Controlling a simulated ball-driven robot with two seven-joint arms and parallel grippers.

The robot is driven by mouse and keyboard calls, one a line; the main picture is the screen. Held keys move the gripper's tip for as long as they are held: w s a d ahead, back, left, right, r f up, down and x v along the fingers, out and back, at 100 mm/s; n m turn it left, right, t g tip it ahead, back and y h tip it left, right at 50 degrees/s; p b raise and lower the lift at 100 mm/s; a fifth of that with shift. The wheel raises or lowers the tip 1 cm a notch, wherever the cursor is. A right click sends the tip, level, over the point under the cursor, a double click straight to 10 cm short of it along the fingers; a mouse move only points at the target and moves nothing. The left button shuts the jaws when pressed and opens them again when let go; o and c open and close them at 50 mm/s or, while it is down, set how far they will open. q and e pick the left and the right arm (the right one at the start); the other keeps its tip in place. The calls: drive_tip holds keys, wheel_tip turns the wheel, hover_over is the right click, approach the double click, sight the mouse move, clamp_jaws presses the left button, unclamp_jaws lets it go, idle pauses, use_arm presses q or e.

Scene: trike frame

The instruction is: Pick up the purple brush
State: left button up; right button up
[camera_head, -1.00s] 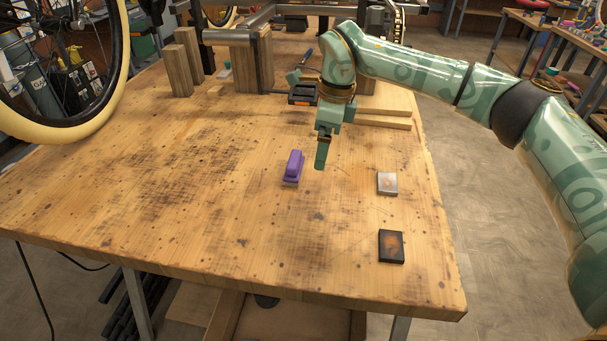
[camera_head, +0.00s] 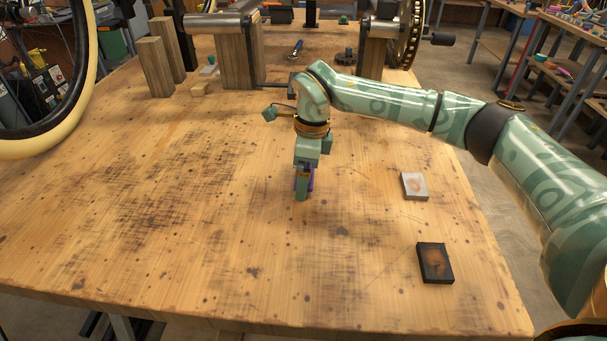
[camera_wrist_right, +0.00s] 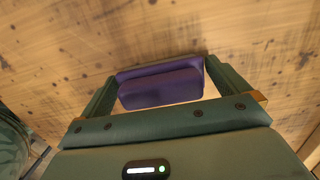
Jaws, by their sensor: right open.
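The purple brush (camera_head: 310,180) lies on the wooden workbench, mostly hidden behind my right gripper (camera_head: 302,190) in the head view. In the right wrist view the brush (camera_wrist_right: 160,86) lies between the two green fingers of my right gripper (camera_wrist_right: 160,90). The fingers are open, one on each side of the brush, with the bench top beyond. How far down the fingertips reach along the brush is hard to tell. My left gripper is not in view.
A light block (camera_head: 414,186) and a black block (camera_head: 435,263) lie on the bench to the right. Wooden posts (camera_head: 155,67) and a metal frame tube (camera_head: 222,22) stand at the back. A wheel (camera_head: 75,110) is at the left. The bench's middle and left are clear.

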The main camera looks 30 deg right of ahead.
drive_tip(key=c, duration=0.7)
drive_tip(key=shift+r, duration=0.1)
drive_tip(key=shift+r, duration=0.3)
wheel_tip(320, 180, up, 3)
drive_tip(key=p, duration=0.2)
drive_tip(key=shift+r+p, duration=0.1)
drive_tip(key=shift+p, duration=0.25)
use_arm(q)
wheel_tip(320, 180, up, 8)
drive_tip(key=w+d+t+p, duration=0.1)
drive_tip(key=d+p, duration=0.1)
drive_tip(key=p, duration=0.5)
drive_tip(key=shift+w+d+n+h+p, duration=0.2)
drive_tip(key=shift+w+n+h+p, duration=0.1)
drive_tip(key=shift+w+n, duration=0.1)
use_arm(e)
drive_tip(key=shift+s+a+r, duration=0.3)
drive_tip(key=shift+s+r, duration=1.2)
drive_tip(key=shift+s, duration=0.85)
drive_tip(key=shift+s+a+r, duration=0.25)
drive_tip(key=shift+s+r, duration=1.25)
drive_tip(key=shift+s, duration=0.8)
drive_tip(key=shift+s+a+r, duration=0.3)
drive_tip(key=shift+s+r, duration=1.2)
drive_tip(key=shift+s, duration=0.85)
